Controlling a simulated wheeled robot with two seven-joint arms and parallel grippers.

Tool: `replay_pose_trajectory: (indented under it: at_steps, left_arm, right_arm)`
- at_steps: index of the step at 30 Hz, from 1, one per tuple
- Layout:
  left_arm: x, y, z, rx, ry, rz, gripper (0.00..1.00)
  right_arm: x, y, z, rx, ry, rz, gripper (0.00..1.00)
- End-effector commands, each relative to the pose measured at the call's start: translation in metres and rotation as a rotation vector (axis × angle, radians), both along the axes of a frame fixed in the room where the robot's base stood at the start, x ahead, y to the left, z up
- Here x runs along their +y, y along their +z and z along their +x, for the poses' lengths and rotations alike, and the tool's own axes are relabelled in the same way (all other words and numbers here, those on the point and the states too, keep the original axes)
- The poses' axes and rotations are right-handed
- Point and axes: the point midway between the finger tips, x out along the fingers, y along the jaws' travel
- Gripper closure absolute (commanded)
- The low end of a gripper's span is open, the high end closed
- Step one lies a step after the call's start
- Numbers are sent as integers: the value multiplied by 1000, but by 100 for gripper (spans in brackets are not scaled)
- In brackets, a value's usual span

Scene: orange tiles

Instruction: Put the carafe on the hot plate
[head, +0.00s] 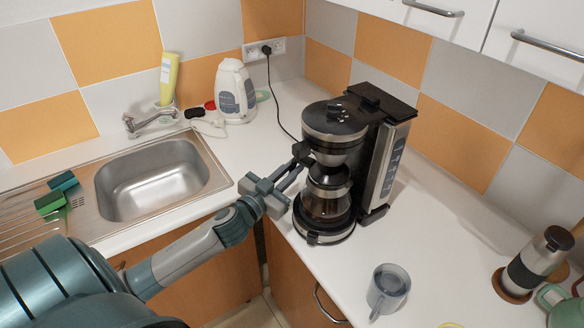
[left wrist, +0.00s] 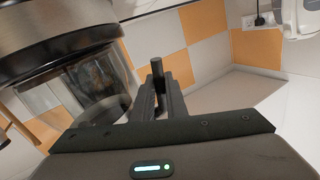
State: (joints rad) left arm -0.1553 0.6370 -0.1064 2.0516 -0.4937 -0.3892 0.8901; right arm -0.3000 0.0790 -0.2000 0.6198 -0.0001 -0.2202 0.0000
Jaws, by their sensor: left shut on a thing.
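The coffee maker (head: 387,150) stands on the counter, black and silver, with its round hot plate (head: 325,237) at the base. The glass carafe (head: 326,205), with a dark lid and band, is upright below the filter housing and over the hot plate. I cannot tell whether its bottom touches the plate. My left gripper (head: 293,172) is at the carafe's left side, shut on its handle, which the fingers mostly hide. In the left wrist view the carafe's glass (left wrist: 98,75) is left of the fingers (left wrist: 160,92). My right gripper is not in view.
A grey mug (head: 388,290) stands on the counter in front of the machine. A steel tumbler (head: 537,262) is at the right. A white kettle (head: 236,92) stands at the back by the sink (head: 165,180). Bare counter lies right of the coffee maker.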

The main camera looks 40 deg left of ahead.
Motion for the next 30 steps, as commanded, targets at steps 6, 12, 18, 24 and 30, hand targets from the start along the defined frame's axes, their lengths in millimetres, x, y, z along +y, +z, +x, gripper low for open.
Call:
replay_pose_trajectory:
  at_steps: [6,12,18,24,30]
  left_arm:
    - [0,0,0,-3,-1,-2,100]
    - [0,-2,0,0,0,0,69]
    - [0,-2,0,0,0,0,69]
    - [0,-1,-2,0,0,0,69]
    - [0,-3,-18,1,-1,-1,69]
  right_arm:
    - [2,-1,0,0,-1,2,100]
    - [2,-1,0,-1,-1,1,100]
    - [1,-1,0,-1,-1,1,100]
    - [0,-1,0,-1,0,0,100]
    - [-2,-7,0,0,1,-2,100]
